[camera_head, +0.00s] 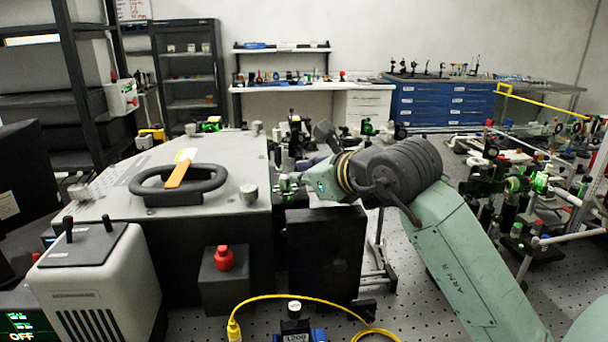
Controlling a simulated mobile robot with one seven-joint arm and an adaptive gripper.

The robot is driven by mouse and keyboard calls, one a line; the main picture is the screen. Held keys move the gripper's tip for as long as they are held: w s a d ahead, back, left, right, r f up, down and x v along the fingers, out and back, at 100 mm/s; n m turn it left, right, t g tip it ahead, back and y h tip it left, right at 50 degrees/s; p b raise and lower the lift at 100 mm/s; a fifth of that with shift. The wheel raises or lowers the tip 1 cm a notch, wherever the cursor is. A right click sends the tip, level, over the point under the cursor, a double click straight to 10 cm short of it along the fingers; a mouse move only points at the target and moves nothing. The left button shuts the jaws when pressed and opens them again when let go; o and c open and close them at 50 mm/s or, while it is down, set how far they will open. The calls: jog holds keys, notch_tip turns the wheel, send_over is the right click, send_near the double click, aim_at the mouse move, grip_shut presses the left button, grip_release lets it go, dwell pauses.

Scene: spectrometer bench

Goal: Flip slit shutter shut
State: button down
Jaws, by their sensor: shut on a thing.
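The spectrometer is the large grey housing (225,160) at left centre, with a dark oval handle (150,196) on its lid. My gripper (287,183) is at the upper right side of this housing, reaching in from the right. Its jaws are small in this view and shut on a small part there, which I take to be the slit shutter. My wrist and fingers hide most of that part, so its position cannot be told.
A dark upright panel (327,252) stands below my wrist. A red knob (225,258) on a dark box and a yellow cable (330,300) are in front. Optics mounts (513,184) crowd the right side. A grey unit (95,280) stands at front left.

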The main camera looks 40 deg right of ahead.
jog(key=g+p, duration=0.1)
jog(key=w+r+m+g+y, duration=0.1)
jog(key=g, duration=0.1)
jog(key=shift+w+d+r+p, duration=0.1)
jog(key=shift+w+d+p, duration=0.05)
jog(key=shift+d+p, duration=0.2)
jog(key=g+y, duration=0.1)
jog(key=w+d+g+y, duration=0.1)
jog(key=g, duration=0.1)
jog(key=shift+w+m+g+p, duration=0.25)
jog(key=shift+m+g+p, duration=0.05)
jog(key=shift+m+p, duration=0.1)
jog(key=shift+w+d+g+y, duration=0.15)
jog(key=shift+w+g+y, duration=0.2)
jog(key=shift+g, duration=0.55)
jog(key=shift+m, duration=0.3)
jog(key=c, duration=1.7)
grip_release()
